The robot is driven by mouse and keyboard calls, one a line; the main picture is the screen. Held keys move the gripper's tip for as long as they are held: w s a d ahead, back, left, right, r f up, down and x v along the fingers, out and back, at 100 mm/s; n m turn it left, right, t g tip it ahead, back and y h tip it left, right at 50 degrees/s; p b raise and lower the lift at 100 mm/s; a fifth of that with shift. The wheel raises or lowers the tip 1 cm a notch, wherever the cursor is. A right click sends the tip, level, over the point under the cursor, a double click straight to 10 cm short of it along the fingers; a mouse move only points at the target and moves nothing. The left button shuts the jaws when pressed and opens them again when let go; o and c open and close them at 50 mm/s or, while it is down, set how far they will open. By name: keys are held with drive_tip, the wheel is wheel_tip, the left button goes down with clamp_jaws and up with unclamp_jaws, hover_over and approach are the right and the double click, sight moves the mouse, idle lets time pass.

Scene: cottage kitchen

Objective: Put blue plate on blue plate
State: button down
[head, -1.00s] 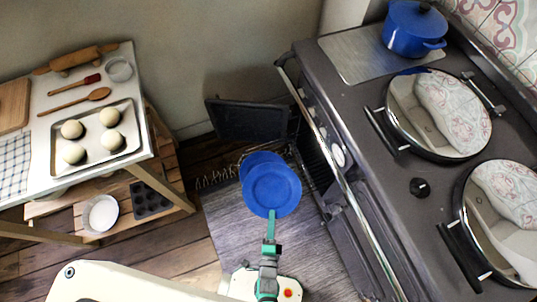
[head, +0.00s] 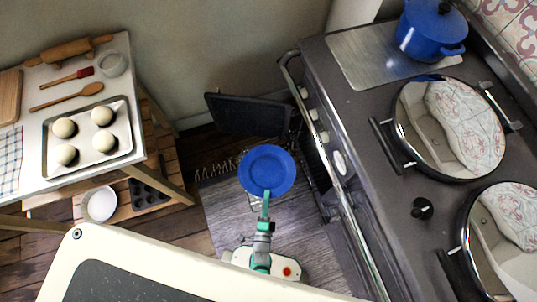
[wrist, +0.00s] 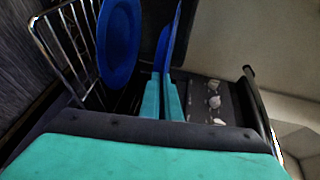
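My gripper (head: 266,200) is shut on the rim of a blue plate (head: 266,168) and holds it up in front of the stove. In the wrist view the held plate (wrist: 172,45) shows nearly edge-on between the teal fingers (wrist: 162,98). A second blue plate (wrist: 119,40) is to its left in that view, apart from it, at a wire rack (wrist: 68,45). In the head view this second plate is hidden, apparently behind the held one. I cannot tell from these frames what supports the second plate.
The dark stove (head: 385,110) stands close on the right, with a black door (head: 250,117) standing open beyond the plate. A blue pot (head: 432,30) is on the stove. A table with a dough tray (head: 93,135) is at the left. A grey rug (head: 225,215) covers the floor.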

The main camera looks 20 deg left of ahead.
drive_tip(key=w+f, duration=0.4)
drive_tip(key=f, duration=0.1)
drive_tip(key=shift+a, duration=0.15)
drive_tip(key=shift+w+f, duration=0.2)
drive_tip(key=shift+f, duration=1.55)
drive_tip(key=shift+f, duration=0.3)
drive_tip(key=c, duration=2.3)
unclamp_jaws()
drive_tip(key=shift+s+f, duration=0.1)
drive_tip(key=shift+s, duration=0.05)
drive_tip(key=shift+o, duration=0.2)
